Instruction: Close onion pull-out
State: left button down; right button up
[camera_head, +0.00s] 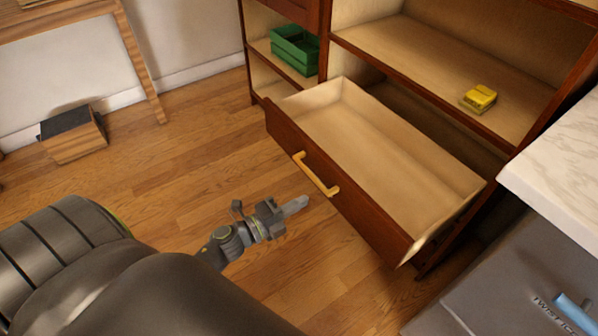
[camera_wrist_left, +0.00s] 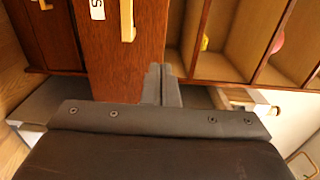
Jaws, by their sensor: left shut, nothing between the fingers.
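An open drawer (camera_head: 365,215) with a dark red-brown front and pale wood inside sticks out of the cabinet at right. It looks empty. Its yellow handle (camera_head: 316,174) is on the front. My left gripper (camera_head: 297,204) is shut and empty, in front of the drawer front and a little below the handle in the picture. In the left wrist view the shut fingers (camera_wrist_left: 161,84) appear against a red-brown panel (camera_wrist_left: 140,60) with a yellow handle (camera_wrist_left: 127,20) and part of a white label (camera_wrist_left: 97,9). I cannot tell whether they touch it. No onion label is readable.
A green bin (camera_head: 295,48) sits on a left shelf of the cabinet. A yellow object (camera_head: 478,98) lies on the shelf above the drawer. A white marble-like countertop (camera_head: 560,160) stands at right. The wood floor (camera_head: 190,130) left of the drawer is mostly clear.

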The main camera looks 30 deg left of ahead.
aim_at(342, 179)
pick_arm(q)
jog(key=x, duration=0.9)
jog(key=shift+w+d, duration=0.1)
jog(key=shift+w, duration=0.3)
jog(key=shift+w+d, duration=0.2)
jog(key=shift+w, duration=0.4)
pick_arm(e)
jog(key=shift+w+d+f, duration=0.1)
jog(key=shift+f, duration=0.1)
